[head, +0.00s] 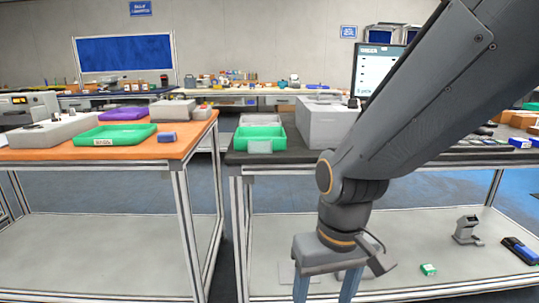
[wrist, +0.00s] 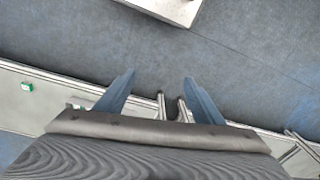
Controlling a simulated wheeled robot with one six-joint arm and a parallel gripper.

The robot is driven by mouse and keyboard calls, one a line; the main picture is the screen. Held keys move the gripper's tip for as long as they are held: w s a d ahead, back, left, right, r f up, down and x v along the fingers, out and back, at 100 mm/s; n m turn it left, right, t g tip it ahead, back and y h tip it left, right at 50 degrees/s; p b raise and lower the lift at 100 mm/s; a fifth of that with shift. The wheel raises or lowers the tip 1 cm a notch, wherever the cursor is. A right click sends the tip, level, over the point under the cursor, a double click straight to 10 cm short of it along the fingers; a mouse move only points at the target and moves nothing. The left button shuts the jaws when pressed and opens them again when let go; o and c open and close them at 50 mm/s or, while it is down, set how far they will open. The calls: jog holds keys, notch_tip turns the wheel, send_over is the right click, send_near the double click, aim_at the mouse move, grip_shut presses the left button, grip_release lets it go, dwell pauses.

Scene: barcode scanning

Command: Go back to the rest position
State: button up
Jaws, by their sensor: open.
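My gripper (head: 325,285) hangs from my dark grey arm in the right half of the head view, in front of the right-hand bench. Its two blue fingers are spread apart and point down. The fingertips are cut off at the bottom of the head view. In the wrist view, my gripper (wrist: 158,82) is open and empty over the grey-blue floor. A small green box (head: 428,269) lies on the light lower shelf (head: 400,285) to the right of my gripper. The green box also shows at the left in the wrist view (wrist: 27,87).
A scanner on a stand (head: 467,231) and a dark blue device (head: 520,250) are on the lower shelf at right. The orange-topped table (head: 60,155) at left holds a green tray (head: 115,135). A floor gap (head: 222,200) separates the table and bench.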

jog(key=s+d+r+m+p, duration=0.2)
jog(key=d+r+p, duration=0.7)
jog(key=r+p, duration=0.3)
jog(key=shift+s+d+m+h+p, duration=0.2)
jog(key=shift+d+m+h+p, duration=0.15)
jog(key=shift+p, duration=0.95)
